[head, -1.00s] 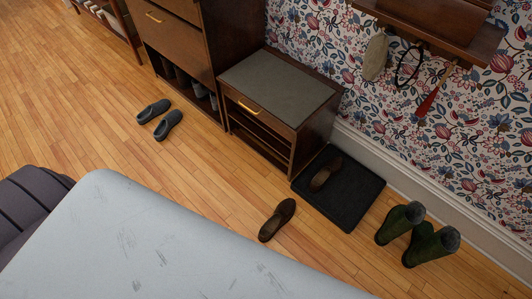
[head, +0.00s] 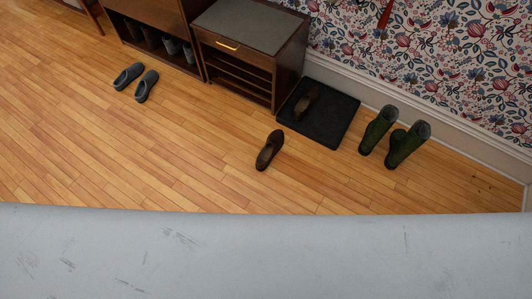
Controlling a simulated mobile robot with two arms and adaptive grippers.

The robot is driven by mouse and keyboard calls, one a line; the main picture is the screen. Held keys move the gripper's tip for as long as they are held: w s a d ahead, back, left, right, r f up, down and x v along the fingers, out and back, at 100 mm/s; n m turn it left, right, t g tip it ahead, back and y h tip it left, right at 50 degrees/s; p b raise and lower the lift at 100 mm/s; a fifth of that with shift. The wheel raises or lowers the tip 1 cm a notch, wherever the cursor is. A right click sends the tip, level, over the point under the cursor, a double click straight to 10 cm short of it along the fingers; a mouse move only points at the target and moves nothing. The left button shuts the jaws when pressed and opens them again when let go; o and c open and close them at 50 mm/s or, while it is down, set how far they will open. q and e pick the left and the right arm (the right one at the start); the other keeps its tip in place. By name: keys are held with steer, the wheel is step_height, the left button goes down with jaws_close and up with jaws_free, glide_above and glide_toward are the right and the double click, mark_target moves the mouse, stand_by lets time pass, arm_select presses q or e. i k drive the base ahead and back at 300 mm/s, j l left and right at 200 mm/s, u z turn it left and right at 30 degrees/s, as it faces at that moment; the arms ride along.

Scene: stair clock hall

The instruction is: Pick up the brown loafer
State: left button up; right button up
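A brown loafer (head: 269,150) lies on the wooden floor in the middle of the head view, in front of the black mat. A second brown shoe (head: 306,102), which looks like its match, lies on the black mat (head: 327,128). The two are apart. Neither of my grippers shows in the head view.
A cushioned bench cabinet (head: 285,68) stands behind the mat. Green boots (head: 404,146) stand right of it by the wall. Grey slippers (head: 146,85) lie at the left, before a dark shoe cabinet (head: 153,45). The floor (head: 160,165) in front is clear.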

mark_target(274, 142)
steer(key=i+j+z, duration=0.45)
steer(key=i+j, duration=0.15)
steer(key=j, duration=0.3)
